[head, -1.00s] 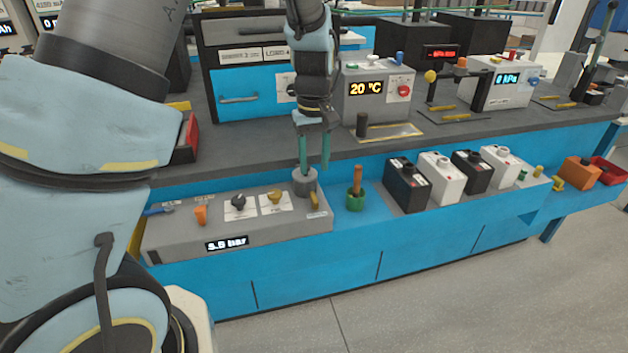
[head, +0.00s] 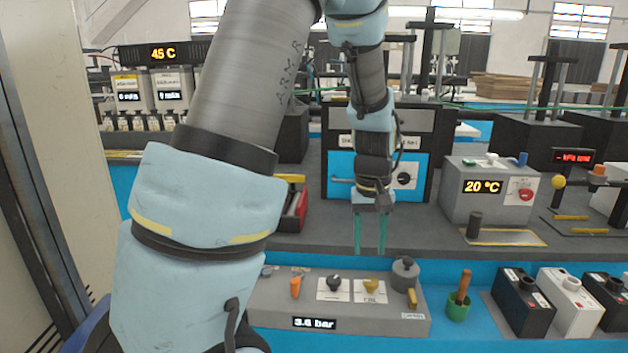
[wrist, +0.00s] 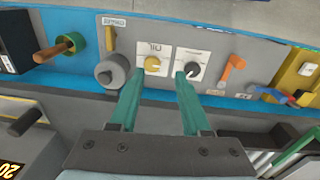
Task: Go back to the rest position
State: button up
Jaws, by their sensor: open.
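In the wrist view my gripper (wrist: 158,95) is also open and empty. Below it is the grey control panel (head: 270,310) with a "3.6 bar" display, an orange lever (head: 296,287), a black knob (head: 334,283), a yellow knob (head: 371,286) and a round grey knob (head: 405,272). The fingers appear clear of the panel.
A green cup with a wooden handle (head: 458,307) and several black and white batteries (head: 572,305) stand right of the panel. A grey "20 °C" box (head: 487,208) stands behind them. A red tray (head: 297,210) lies left of the cabinet.

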jog(key=s+a+r, duration=0.1)
jog(key=s+a, duration=0.2)
jog(key=a, duration=0.7)
jog(key=s+a+t, duration=0.1)
jog(key=s+a, duration=0.2)
jog(key=a, duration=0.7)
jog(key=shift+r, duration=0.35)
